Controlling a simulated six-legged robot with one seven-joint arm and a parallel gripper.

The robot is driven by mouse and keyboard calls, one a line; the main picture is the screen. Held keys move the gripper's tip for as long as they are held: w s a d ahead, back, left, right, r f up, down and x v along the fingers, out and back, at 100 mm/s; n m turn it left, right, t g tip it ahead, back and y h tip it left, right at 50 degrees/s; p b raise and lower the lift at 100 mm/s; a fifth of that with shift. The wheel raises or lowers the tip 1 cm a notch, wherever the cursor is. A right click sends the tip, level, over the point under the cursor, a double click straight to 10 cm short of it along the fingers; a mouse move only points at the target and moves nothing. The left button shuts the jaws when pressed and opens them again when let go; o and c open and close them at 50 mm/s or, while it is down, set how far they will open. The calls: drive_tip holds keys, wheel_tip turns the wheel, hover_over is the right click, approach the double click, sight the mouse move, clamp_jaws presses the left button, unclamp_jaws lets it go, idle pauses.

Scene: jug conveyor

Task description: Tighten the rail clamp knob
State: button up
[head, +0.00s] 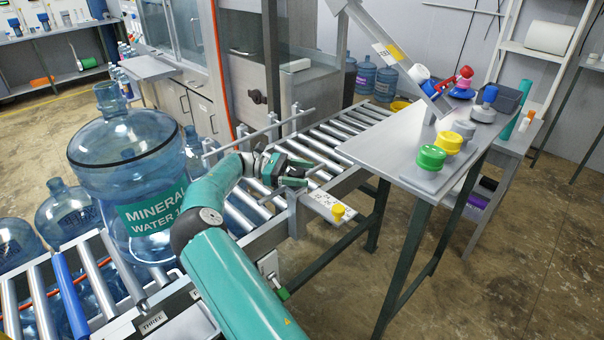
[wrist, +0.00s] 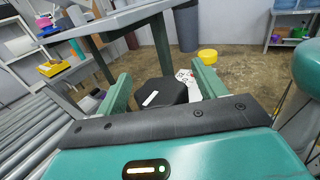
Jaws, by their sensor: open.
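A yellow knob (head: 338,211) stands on a small labelled plate (head: 322,201) at the conveyor's near side rail. My gripper (head: 303,174) is above the rollers and rail, up and left of this knob and apart from it. In the wrist view, my gripper (wrist: 161,73) has its two green fingers spread. A black block with a white label (wrist: 166,92) shows between the fingers; I cannot tell whether it is touched. A yellow round piece (wrist: 208,56), likely the same knob, shows beyond the right finger, beside the labelled plate (wrist: 188,80).
A grey table (head: 400,165) with green and yellow capped pieces (head: 431,158) stands right of the conveyor. A large blue water jug (head: 125,165) stands on the rollers at left. A thin guide rail (head: 258,133) runs along the far side. Floor at the lower right is clear.

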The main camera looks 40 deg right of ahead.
sight(294, 174)
drive_tip(key=shift+v, duration=3.65)
drive_tip(key=shift+s+r, duration=0.15)
drive_tip(key=shift+r, duration=0.1)
drive_tip(key=s+r+t+y, duration=0.1)
drive_tip(key=r, duration=0.1)
drive_tip(key=s+d+r+m+t+y, duration=0.1)
drive_tip(key=s, duration=0.1)
drive_tip(key=s+r+t+y, duration=0.1)
drive_tip(key=s+r+t, duration=0.1)
drive_tip(key=shift+s+d+r+m, duration=0.15)
drive_tip(key=shift+d+r+m, duration=0.1)
drive_tip(key=shift+r+m, duration=0.1)
drive_tip(key=s+a+r+m+t+y, duration=0.1)
drive_tip(key=s+a+r+t+y, duration=0.1)
drive_tip(key=s+a+t, duration=0.45)
drive_tip(key=s+a+r+m+t+y, duration=0.1)
drive_tip(key=s+a+r+t+y, duration=0.15)
drive_tip(key=a, duration=0.65)
drive_tip(key=s+a+r+m+t+y, duration=0.1)
drive_tip(key=s+a+r+t, duration=0.2)
drive_tip(key=s+a, duration=0.3)
drive_tip(key=s+a+f+m+t+y, duration=0.1)
drive_tip(key=s+a+t, duration=0.3)
drive_tip(key=s+a, duration=0.4)
drive_tip(key=a+f+m, duration=0.1)
drive_tip(key=a, duration=0.4)
drive_tip(key=shift+s+t, duration=0.25)
drive_tip(key=shift+t, duration=0.05)
